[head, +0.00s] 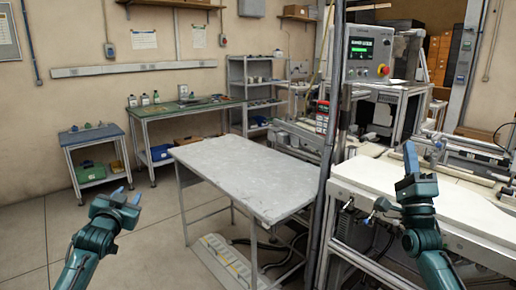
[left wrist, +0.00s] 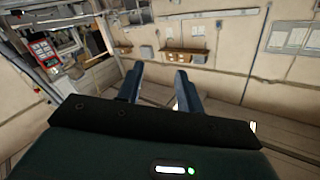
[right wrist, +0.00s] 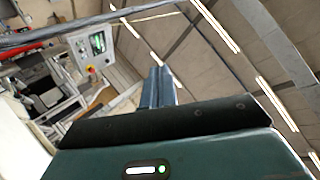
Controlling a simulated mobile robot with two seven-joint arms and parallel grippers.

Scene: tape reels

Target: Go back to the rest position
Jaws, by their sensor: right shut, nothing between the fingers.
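My left gripper (head: 127,194) is at the lower left of the head view, raised above the floor and apart from everything. Its two blue fingers stand apart in the left wrist view (left wrist: 159,84), with nothing between them. My right gripper (head: 411,158) is at the right of the head view, pointing up, in front of the white machine bench. In the right wrist view its fingers (right wrist: 159,84) are together with nothing between them.
A bare grey table (head: 235,168) stands in the middle. A dark post (head: 328,180) and a white machine bench (head: 375,182) are to its right. A small blue-topped table (head: 90,134) and a green-topped workbench (head: 190,106) stand at the back wall. The floor at left is clear.

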